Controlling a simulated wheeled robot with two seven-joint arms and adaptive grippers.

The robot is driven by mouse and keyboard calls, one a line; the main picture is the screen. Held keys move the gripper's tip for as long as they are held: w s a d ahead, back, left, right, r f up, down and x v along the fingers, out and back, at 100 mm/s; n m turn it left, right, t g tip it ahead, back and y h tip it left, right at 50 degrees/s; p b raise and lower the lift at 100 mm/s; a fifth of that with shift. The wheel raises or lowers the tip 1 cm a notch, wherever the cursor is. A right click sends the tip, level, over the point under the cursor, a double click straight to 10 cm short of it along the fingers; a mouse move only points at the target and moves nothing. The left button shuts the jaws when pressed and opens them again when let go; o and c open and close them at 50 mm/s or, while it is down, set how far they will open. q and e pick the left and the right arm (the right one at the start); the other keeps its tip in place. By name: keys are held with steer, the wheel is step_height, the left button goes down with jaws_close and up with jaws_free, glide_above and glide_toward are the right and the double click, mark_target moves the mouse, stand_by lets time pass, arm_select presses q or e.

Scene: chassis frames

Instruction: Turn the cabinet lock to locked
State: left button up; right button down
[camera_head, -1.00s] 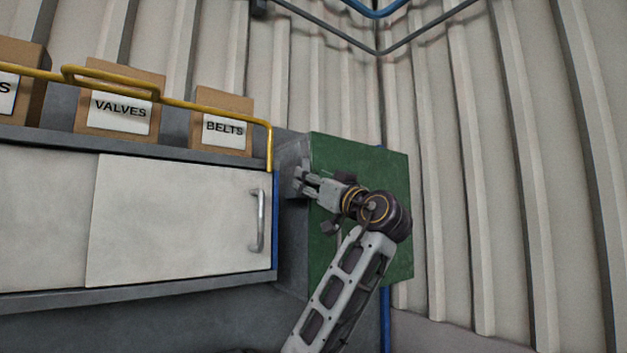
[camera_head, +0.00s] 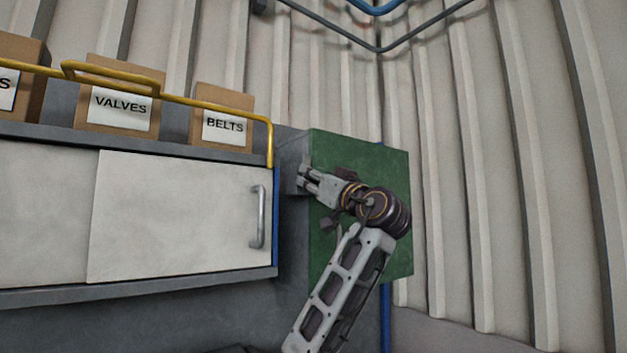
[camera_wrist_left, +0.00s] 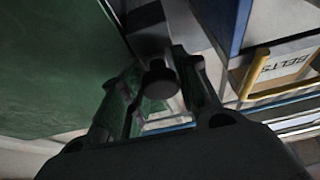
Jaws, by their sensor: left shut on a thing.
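The green cabinet (camera_head: 385,165) stands right of the white sliding-door unit. Its green surface also fills the left of the wrist view (camera_wrist_left: 55,65). My left gripper (camera_head: 303,178) is at the cabinet's left edge, by its grey side. In the wrist view the left gripper (camera_wrist_left: 158,95) has its two fingers on either side of a dark round knob (camera_wrist_left: 159,78), which appears to be the lock. The gripper is shut on it. The fingers hide part of the knob, and its locked or unlocked mark cannot be read. My right gripper is not in view.
The white sliding door (camera_head: 180,220) with a metal handle (camera_head: 257,217) is just left of the gripper. A yellow rail (camera_head: 220,107) runs before the boxes marked VALVES (camera_head: 120,108) and BELTS (camera_head: 222,127). The ribbed wall (camera_head: 500,170) is on the right.

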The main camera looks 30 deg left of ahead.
arm_select(q)
steer(key=shift+m+t, duration=0.3)
steer(key=shift+m, duration=0.1)
steer(key=shift+f+m+t+h+b, duration=0.1)
steer(key=shift+m+t+h+b, duration=0.5)
steer(key=shift+m, duration=0.5)
steer(key=m+b, duration=0.1)
steer(key=m, duration=0.1)
steer(key=shift+m+t+h, duration=0.3)
steer(key=shift+t, duration=0.1)
steer(key=shift+m+t+h, duration=0.3)
steer(key=shift+m+h, duration=0.2)
steer(key=shift+m, duration=0.7)
steer(key=m+t+h, duration=0.1)
steer(key=m, duration=0.2)
steer(key=m+h, duration=0.1)
steer(key=m, duration=0.1)
steer(key=m+h, duration=0.1)
steer(key=m, duration=0.2)
steer(key=shift+s+r+m+h+p, duration=0.1)
steer(key=shift+r+m+h+p, duration=0.1)
steer(key=shift+m+h+p, duration=0.15)
steer(key=m, duration=0.2)
steer(key=m+h+p, duration=0.1)
steer(key=m, duration=0.1)
steer(key=shift+g+h, duration=0.25)
steer(key=shift+g, duration=0.05)
steer(key=shift+m+p, duration=0.35)
steer(key=shift+m, duration=0.2)
